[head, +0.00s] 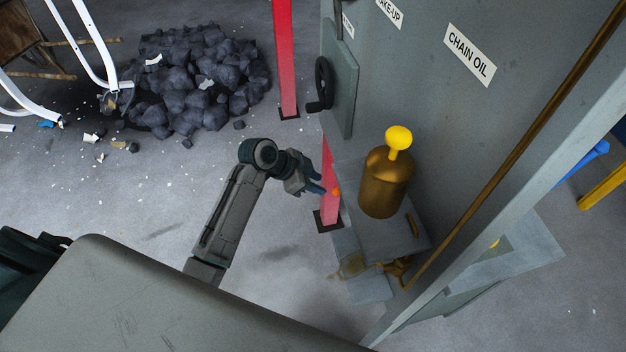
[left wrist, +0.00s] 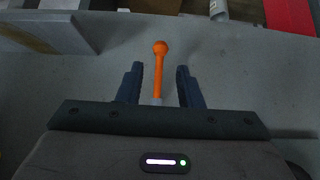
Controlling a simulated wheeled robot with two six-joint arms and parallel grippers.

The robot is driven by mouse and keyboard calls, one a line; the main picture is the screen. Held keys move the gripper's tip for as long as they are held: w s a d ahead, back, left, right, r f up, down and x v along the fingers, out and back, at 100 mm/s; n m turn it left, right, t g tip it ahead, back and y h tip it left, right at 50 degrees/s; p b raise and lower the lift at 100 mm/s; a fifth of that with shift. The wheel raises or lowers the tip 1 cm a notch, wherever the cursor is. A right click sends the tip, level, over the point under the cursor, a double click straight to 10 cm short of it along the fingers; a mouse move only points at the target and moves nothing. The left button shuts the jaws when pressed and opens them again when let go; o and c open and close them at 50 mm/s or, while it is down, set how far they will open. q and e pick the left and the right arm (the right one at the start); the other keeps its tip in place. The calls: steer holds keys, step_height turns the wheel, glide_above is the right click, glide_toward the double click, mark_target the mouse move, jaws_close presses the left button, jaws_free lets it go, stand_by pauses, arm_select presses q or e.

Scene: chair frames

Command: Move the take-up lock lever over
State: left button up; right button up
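An orange lever (left wrist: 159,75) with a ball knob shows in the left wrist view, rising from between the two dark fingers of my left gripper (left wrist: 159,83). The fingers are apart, with a gap on each side of the lever. In the head view my left gripper (head: 322,189) is beside the lower left edge of the grey machine, and the orange knob (head: 336,192) shows just past its fingertips. The lever's base is hidden there. A partly cut-off label ending in "AKE-UP" (head: 389,12) is on the panel above. My right gripper is not in view.
A brass oil can (head: 386,184) with a yellow knob stands on a grey shelf right of my gripper. A dark rubble pile (head: 200,85) lies at upper left. The floor left of my arm is mostly clear.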

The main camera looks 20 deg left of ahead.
mark_target(334, 190)
arm_select(q)
steer(key=b+x, duration=0.6)
steer(key=x, duration=0.1)
steer(key=shift+f+b, duration=0.3)
steer(key=shift+f, duration=0.1)
steer(key=shift+w+r, duration=0.1)
steer(key=shift+r, duration=0.15)
steer(key=shift+c, duration=0.8)
steer(key=shift+p, duration=0.3)
steer(key=c, duration=0.3)
steer(key=shift+p+v, duration=0.85)
steer(key=shift+v, duration=0.15)
steer(key=shift+c, duration=0.2)
steer(key=shift+a+r, duration=0.2)
steer(key=shift+a, duration=0.05)
